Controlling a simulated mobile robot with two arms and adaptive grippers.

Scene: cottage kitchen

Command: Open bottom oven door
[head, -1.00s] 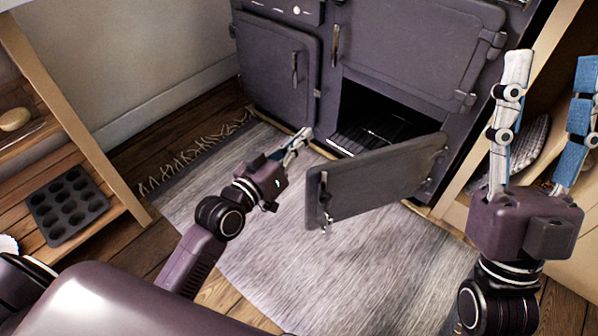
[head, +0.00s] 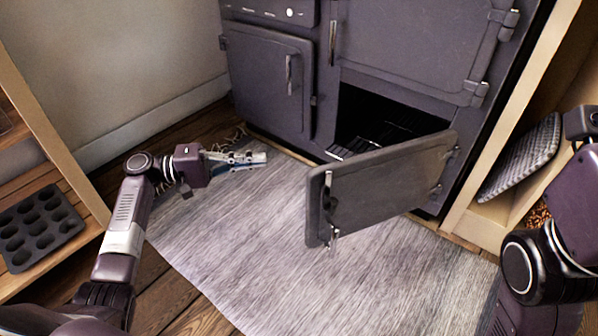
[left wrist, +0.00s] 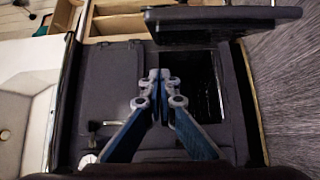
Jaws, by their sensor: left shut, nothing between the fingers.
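The bottom oven door (head: 375,187) is a dark panel that stands swung wide open, hinged at its right side, with a handle at its left edge. The dark oven opening (head: 380,122) behind it shows a rack. The open door also shows at the top of the left wrist view (left wrist: 220,27). My left gripper (head: 262,158) is shut and empty, over the rug to the left of the door and apart from it. Its fingers close together in the left wrist view (left wrist: 158,78). My right arm is at the right edge, and its fingers are out of frame.
The stove (head: 270,80) has another closed door with a handle on its left side. A grey rug (head: 260,235) covers the floor in front. A muffin tin (head: 38,228) is on a wooden shelf at left. An open shelf with a woven item (head: 520,158) is at right.

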